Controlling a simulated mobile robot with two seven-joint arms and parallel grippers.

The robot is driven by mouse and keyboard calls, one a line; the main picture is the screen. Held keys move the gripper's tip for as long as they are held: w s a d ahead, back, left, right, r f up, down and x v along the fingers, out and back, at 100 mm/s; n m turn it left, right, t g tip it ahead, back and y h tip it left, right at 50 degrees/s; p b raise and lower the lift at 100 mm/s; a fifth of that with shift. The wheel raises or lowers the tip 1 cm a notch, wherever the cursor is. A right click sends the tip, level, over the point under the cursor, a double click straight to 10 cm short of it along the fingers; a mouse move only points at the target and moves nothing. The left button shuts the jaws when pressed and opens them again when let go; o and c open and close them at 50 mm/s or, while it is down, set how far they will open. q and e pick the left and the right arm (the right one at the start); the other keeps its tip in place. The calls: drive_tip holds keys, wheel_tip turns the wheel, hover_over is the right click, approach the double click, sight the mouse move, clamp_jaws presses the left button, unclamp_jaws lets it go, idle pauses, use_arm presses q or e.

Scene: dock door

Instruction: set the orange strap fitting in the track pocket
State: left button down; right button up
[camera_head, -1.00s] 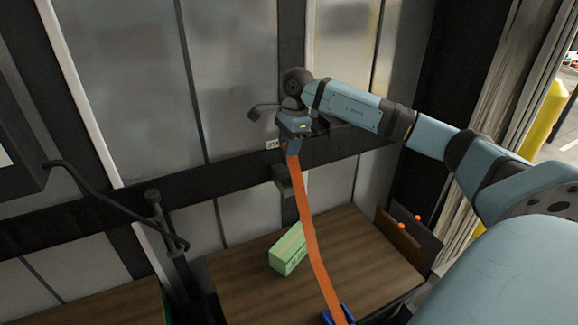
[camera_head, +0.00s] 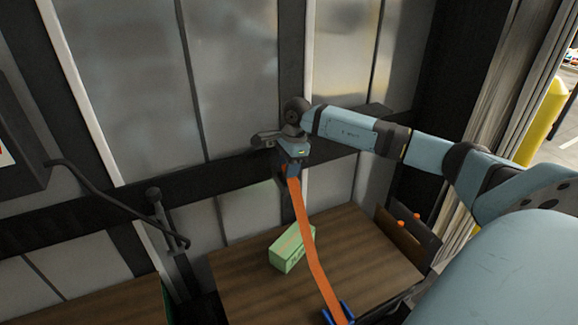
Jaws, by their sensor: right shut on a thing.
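My right gripper (camera_head: 287,172) is shut on the orange strap fitting at the dark track rail (camera_head: 225,177) on the wall. The fitting itself is mostly hidden by the gripper. Its orange strap (camera_head: 309,245) hangs from the jaws and runs down past the table to a blue piece (camera_head: 340,313) at the bottom. The track pocket is hidden behind the gripper, so I cannot tell whether the fitting is inside it. My left gripper is not in view.
A green box (camera_head: 291,250) lies on the brown wooden surface (camera_head: 240,285) below, close to the strap. A bent black rod (camera_head: 120,205) stands out at the left.

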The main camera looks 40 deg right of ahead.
drive_tip(key=shift+f+b, duration=0.3)
drive_tip(key=shift+f, duration=0.15)
drive_tip(key=o, duration=1)
drive_tip(key=shift+s, duration=0.15)
drive_tip(key=shift+r, duration=0.1)
